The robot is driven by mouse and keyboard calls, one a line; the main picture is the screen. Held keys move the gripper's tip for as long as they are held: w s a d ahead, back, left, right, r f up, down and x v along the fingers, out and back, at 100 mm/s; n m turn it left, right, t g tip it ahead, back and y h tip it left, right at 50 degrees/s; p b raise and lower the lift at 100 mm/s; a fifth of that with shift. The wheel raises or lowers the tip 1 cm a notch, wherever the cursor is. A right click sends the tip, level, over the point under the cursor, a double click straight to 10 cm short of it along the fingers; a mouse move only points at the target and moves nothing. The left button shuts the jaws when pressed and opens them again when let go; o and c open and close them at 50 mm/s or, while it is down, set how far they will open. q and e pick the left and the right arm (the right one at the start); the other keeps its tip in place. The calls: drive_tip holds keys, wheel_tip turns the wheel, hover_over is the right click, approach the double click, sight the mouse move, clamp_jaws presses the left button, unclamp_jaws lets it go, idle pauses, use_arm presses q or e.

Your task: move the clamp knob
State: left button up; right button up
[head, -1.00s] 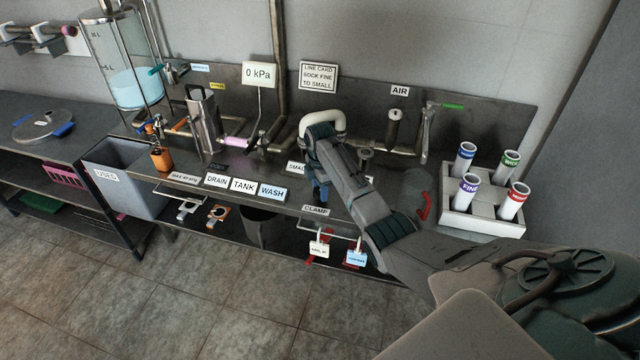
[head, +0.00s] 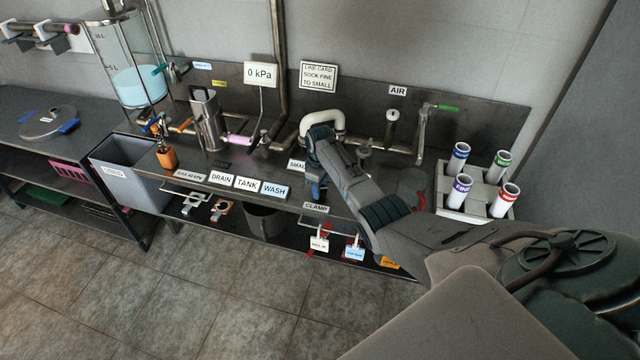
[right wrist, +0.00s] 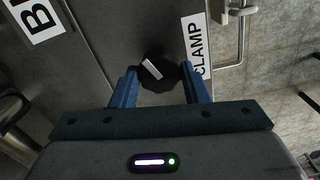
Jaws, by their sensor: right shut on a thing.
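The clamp knob (right wrist: 158,72) is a dark round knob with a white pointer bar, seen in the right wrist view beside the CLAMP label (right wrist: 196,45). The bar lies at a slant in that picture. My right gripper (right wrist: 160,88) has its blue fingers on either side of the knob and is shut on it. In the head view my right gripper (head: 317,188) reaches down to the bench front just above the CLAMP label (head: 316,208), and it hides the knob. My left gripper is not in view.
A white rack (head: 462,212) with several coloured-band tubes stands right of my arm. DRAIN, TANK and WASH labels line the bench edge (head: 205,187) to the left.

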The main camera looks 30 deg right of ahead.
drive_tip(key=shift+w+r+m, duration=0.1)
drive_tip(key=shift+r+m, duration=0.05)
drive_tip(key=shift+m, duration=0.55)
drive_tip(key=shift+p, duration=0.3)
drive_tip(key=o, duration=1)
wheel_tip(320, 180, up, 11)
drive_tip(key=shift+f+b, duration=0.1)
drive_tip(key=shift+b, duration=0.85)
